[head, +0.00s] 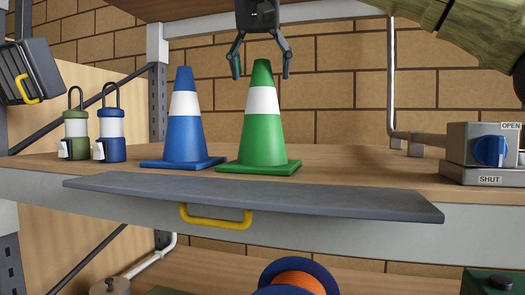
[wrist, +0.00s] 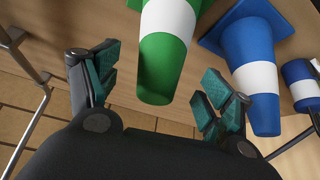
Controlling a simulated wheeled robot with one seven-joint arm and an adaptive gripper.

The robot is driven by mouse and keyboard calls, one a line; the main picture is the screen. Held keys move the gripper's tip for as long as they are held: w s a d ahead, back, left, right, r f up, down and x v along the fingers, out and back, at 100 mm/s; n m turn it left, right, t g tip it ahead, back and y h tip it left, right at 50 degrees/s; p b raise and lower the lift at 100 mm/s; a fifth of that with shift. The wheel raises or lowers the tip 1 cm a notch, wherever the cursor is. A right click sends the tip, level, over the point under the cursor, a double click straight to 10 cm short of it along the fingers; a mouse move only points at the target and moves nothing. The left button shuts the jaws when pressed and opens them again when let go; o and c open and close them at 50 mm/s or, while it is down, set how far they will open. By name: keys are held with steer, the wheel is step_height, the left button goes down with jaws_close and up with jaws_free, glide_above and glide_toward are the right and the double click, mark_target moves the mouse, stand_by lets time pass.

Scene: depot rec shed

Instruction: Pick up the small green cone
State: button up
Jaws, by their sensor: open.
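The green cone (head: 264,130) with a white band stands upright on the wooden shelf, right of a blue cone (head: 184,125) of about the same height. My gripper (head: 260,62) points down over the green cone, its open fingers on either side of the cone's tip and apart from it in the head view. In the wrist view, my gripper (wrist: 154,85) is open and empty, with the green cone (wrist: 165,60) between and beyond the fingertips. The blue cone (wrist: 251,70) lies just outside the right finger there.
A green lantern (head: 76,130) and a blue lantern (head: 111,132) stand left of the cones. A blue-knobbed valve box (head: 482,150) is at right. A grey flap (head: 330,196) with a yellow handle (head: 215,217) runs along the shelf front. The shelf right of the green cone is clear.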

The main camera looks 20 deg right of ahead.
mark_target(263, 89)
steer(key=shift+w+f, duration=0.3)
steer(key=shift+w, duration=0.3)
steer(key=shift+w+d+f+p, duration=0.15)
steer(key=shift+f+p, duration=0.15)
steer(key=shift+p, duration=0.25)
steer(key=shift+s+d+f+p, duration=0.45)
steer(key=shift+f+p, duration=0.1)
steer(key=shift+f, duration=0.15)
steer(key=shift+w+f, duration=0.9)
steer(key=shift+f, duration=0.05)
steer(key=shift+s+r, duration=0.1)
steer(key=shift+s, duration=0.3)
steer(key=c, duration=0.3)
jaws_close()
